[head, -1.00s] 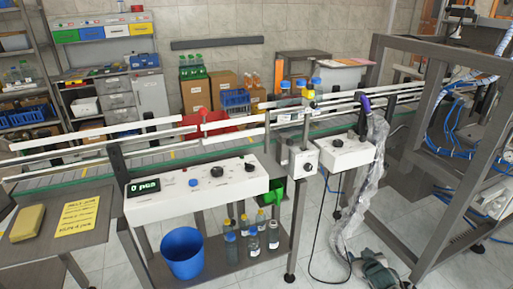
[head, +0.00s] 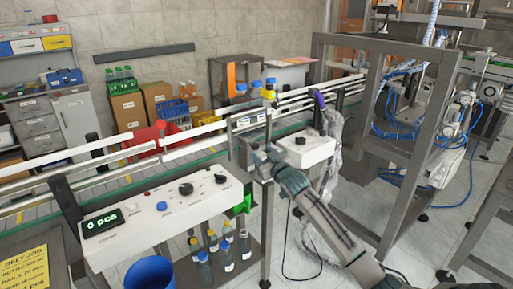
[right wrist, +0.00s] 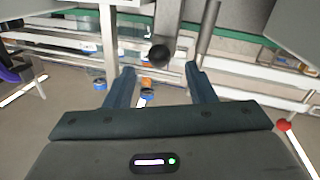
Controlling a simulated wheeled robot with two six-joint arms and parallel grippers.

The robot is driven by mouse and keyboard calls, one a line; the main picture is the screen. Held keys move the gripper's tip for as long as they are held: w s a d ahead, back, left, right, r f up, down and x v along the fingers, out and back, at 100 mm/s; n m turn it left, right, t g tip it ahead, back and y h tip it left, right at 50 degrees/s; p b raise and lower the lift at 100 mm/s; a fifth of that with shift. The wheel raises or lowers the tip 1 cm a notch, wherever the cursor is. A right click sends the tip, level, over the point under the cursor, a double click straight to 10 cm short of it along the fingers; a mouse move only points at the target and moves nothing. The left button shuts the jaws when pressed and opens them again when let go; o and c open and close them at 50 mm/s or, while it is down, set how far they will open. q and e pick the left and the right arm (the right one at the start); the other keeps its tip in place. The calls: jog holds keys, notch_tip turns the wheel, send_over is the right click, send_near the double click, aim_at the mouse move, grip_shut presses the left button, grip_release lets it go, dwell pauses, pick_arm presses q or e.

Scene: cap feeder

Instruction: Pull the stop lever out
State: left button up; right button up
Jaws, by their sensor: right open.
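My right gripper (head: 264,153) is in front of the conveyor, between the long control panel and the smaller white box. In the right wrist view its two fingers (right wrist: 160,68) are apart with nothing between them. A round black knob (right wrist: 158,55), which looks like the end of the stop lever, shows just beyond and between the fingertips, apart from both. In the head view my gripper and forearm hide most of the lever's mount, and I cannot make out the lever there. My left gripper is not in view.
The long white control panel (head: 160,214) reads 0 pcs. The smaller white box (head: 306,150) with a black knob is to the right. Capped bottles (head: 256,90) stand at the conveyor rails (head: 190,147). A grey frame (head: 400,150) stands at right; a blue bin (head: 150,272) sits below.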

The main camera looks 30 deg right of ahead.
aim_at(257, 148)
jog(key=shift+w+d, duration=0.15)
jog(key=shift+w, duration=0.85)
jog(key=shift+w+d, duration=0.15)
jog(key=shift+w, duration=0.85)
jog(key=shift+c, duration=0.2)
grip_shut()
